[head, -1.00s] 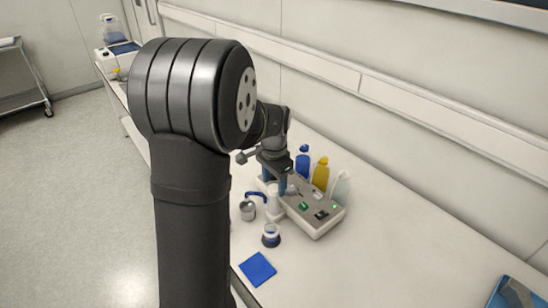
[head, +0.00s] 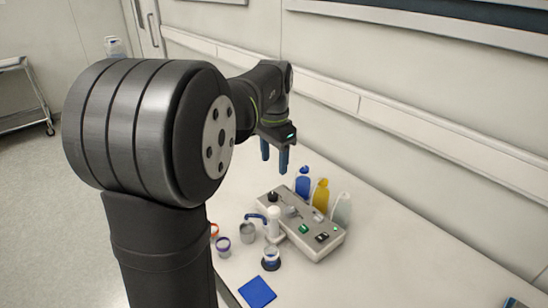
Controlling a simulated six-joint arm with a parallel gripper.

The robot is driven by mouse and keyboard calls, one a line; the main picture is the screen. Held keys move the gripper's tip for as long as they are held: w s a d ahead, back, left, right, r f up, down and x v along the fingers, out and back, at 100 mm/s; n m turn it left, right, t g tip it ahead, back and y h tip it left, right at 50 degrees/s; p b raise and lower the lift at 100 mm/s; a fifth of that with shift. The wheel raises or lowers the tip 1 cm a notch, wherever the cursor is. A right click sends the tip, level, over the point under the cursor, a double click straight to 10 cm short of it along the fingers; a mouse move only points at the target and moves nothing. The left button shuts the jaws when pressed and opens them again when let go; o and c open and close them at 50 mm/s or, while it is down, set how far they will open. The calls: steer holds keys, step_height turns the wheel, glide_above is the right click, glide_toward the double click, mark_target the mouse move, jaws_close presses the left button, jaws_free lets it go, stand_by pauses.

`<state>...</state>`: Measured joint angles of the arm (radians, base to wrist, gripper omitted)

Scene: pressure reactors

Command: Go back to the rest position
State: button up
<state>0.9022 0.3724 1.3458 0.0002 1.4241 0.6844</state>
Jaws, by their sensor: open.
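My gripper (head: 274,158) is raised above the back of the white bench (head: 400,245), fingers pointing down. Its two blue fingers are apart with nothing between them. Below it stands the grey reactor unit (head: 318,243) with a green and a black control on top and a white cylinder (head: 273,222) at its front left. The gripper is clear of the unit and of the bottles behind it. My own arm hides much of the left part of the bench.
Blue (head: 302,184), yellow (head: 320,196) and clear (head: 341,210) bottles stand behind the unit. A metal cup (head: 247,232), a dark-based jar (head: 271,259) and a blue pad (head: 257,292) are in front. The bench's right side is largely clear.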

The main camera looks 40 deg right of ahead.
mark_target(274, 210)
steer(key=shift+f, duration=0.15)
stand_by(0.3)
step_height(274, 210, down, 17)
steer(key=shift+f, duration=0.1)
stand_by(0.5)
steer(key=shift+f, duration=0.2)
steer(key=shift+r+n, duration=0.2)
steer(key=shift+n, duration=0.6)
steer(key=n, duration=0.6)
steer(key=shift+n, duration=0.4)
steer(key=n, duration=0.4)
steer(key=shift+n, duration=0.3)
steer(key=n, duration=0.4)
stand_by(0.9)
